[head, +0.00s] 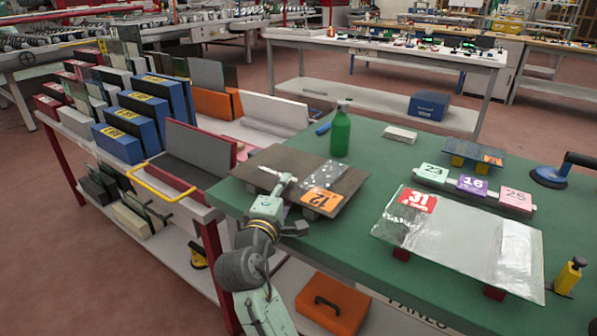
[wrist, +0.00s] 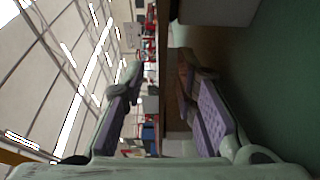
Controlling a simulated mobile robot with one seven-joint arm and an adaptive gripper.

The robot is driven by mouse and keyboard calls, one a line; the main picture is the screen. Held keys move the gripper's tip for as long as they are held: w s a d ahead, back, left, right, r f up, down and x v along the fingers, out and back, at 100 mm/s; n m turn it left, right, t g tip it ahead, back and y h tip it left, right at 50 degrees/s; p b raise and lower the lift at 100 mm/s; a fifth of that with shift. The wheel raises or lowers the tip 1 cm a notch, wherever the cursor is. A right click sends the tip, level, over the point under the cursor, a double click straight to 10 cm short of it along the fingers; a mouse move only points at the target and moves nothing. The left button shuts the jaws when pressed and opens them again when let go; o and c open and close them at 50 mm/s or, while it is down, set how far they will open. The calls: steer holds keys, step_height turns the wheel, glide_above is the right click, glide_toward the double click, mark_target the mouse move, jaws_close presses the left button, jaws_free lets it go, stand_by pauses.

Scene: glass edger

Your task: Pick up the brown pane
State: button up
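The brown pane (head: 346,182) lies flat on low blocks at the left end of the green table, with an orange label marked 12 on its near corner. My gripper (head: 284,184) is at the pane's near left edge, one finger showing over its top. In the wrist view the pane shows edge-on as a thin brown strip (wrist: 161,60). The open fingers of my gripper (wrist: 165,85) stand on either side of that edge, with a gap at each side. The lower finger is hidden by the pane in the head view.
A green bottle (head: 340,133) stands just behind the pane. A clear pane labelled 31 (head: 455,235) lies on blocks to the right. Numbered blocks (head: 472,186) are behind it. A rack with blue boxes (head: 118,143) borders the table on the left.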

mark_target(299, 173)
steer(key=shift+p+x, duration=0.35)
steer(key=shift+x, duration=1.55)
jaws_close()
steer(key=shift+f, duration=0.1)
